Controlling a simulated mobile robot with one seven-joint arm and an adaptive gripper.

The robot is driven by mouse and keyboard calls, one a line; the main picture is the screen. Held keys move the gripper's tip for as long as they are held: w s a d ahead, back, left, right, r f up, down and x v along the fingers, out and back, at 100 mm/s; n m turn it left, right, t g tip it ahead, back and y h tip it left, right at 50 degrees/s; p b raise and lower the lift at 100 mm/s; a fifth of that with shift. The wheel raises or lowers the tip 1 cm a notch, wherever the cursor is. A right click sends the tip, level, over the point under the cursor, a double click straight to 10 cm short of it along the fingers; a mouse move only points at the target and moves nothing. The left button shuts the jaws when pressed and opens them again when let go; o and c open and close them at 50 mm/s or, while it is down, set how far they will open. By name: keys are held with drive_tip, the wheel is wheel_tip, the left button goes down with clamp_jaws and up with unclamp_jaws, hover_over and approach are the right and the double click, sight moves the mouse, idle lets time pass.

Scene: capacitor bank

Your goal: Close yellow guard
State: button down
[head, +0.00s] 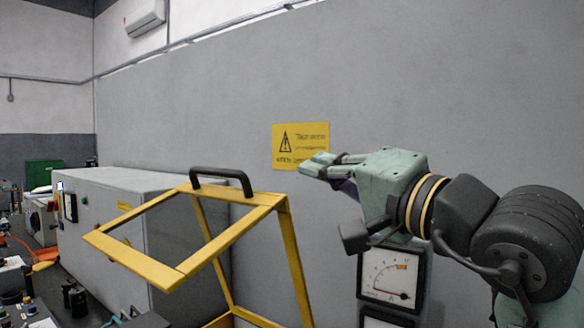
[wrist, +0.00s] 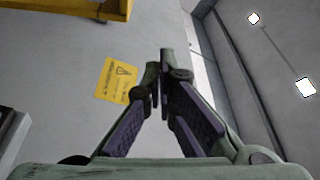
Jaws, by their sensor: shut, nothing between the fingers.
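The yellow guard (head: 183,270) is an open frame with a black handle (head: 222,178) on its top edge. In the head view its front panel is swung up and tilted outward, held by upright yellow bars. My gripper (head: 318,166) is to the right of the guard, apart from it, at about the height of the handle. Its fingers are shut and empty, pointing left. In the wrist view my gripper (wrist: 161,75) shows its fingertips together, and a piece of yellow frame (wrist: 75,8) shows at the top left edge.
A yellow warning sign (head: 300,146) is on the grey wall behind my gripper. A dial meter (head: 391,275) is below my wrist. A long grey cabinet (head: 150,210) stands behind the guard at left. Cluttered bench items lie at the far left. The space above the guard is clear.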

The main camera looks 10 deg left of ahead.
drive_tip(key=r+p, duration=0.2)
drive_tip(key=p, duration=0.2)
hover_over(265, 194)
drive_tip(key=w+d, duration=0.2)
drive_tip(key=w, duration=0.1)
drive_tip(key=shift+s+a+f+p, duration=0.7)
drive_tip(key=shift+s+a+f, duration=0.1)
drive_tip(key=shift+s+a, duration=0.15)
drive_tip(key=shift+s+a+f, duration=0.1)
drive_tip(key=shift+s+f, duration=0.25)
drive_tip(key=shift+s, duration=0.15)
